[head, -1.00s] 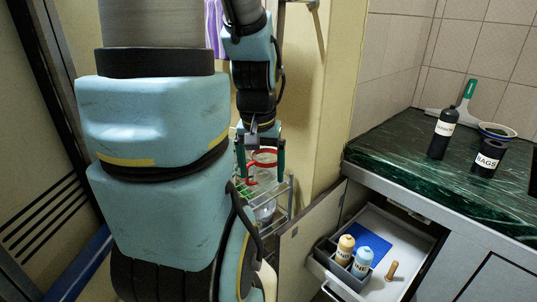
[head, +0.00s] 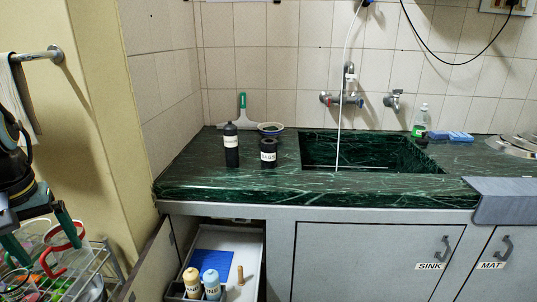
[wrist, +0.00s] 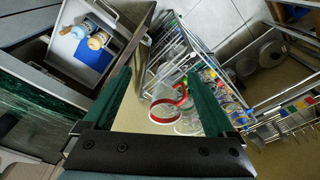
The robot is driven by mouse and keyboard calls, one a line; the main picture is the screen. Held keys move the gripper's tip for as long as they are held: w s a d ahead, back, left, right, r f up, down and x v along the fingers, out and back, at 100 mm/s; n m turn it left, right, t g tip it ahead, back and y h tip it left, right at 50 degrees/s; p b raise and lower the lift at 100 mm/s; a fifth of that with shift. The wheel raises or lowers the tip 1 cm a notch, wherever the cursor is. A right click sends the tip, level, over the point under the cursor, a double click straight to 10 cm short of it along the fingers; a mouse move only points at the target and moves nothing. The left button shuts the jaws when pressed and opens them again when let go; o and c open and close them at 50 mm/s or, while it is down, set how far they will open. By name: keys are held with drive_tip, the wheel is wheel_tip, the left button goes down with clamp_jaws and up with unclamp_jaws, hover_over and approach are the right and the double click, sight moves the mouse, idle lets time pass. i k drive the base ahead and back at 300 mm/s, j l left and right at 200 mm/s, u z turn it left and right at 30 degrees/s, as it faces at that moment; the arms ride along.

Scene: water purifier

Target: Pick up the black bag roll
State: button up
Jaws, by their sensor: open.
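The black bag roll (head: 268,153) is a short black cylinder with a white BAGS label. It stands upright on the green marble counter (head: 330,187), left of the sink, in the head view. My gripper (head: 46,246) is at the far left of the head view, low and well away from the roll. Its green fingers are spread apart with nothing held. In the wrist view my gripper (wrist: 159,82) points down over a wire rack. The roll cannot be made out in the wrist view.
The sink (head: 370,152) lies right. An open drawer (head: 252,262) holds bottles below. The wire rack (head: 85,270) is under my gripper.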

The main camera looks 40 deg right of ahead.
sight(270, 146)
drive_tip(key=k+l+u, duration=0.1)
drive_tip(key=l, duration=0.3)
drive_tip(key=k+l+u, duration=0.15)
drive_tip(key=l, duration=0.3)
drive_tip(key=k+l+u, duration=0.1)
drive_tip(key=l, duration=0.25)
drive_tip(key=k+l+u, duration=0.15)
drive_tip(key=k+l, duration=0.15)
drive_tip(key=k+l+u, duration=0.1)
drive_tip(key=l, duration=0.35)
drive_tip(key=k, duration=0.1)
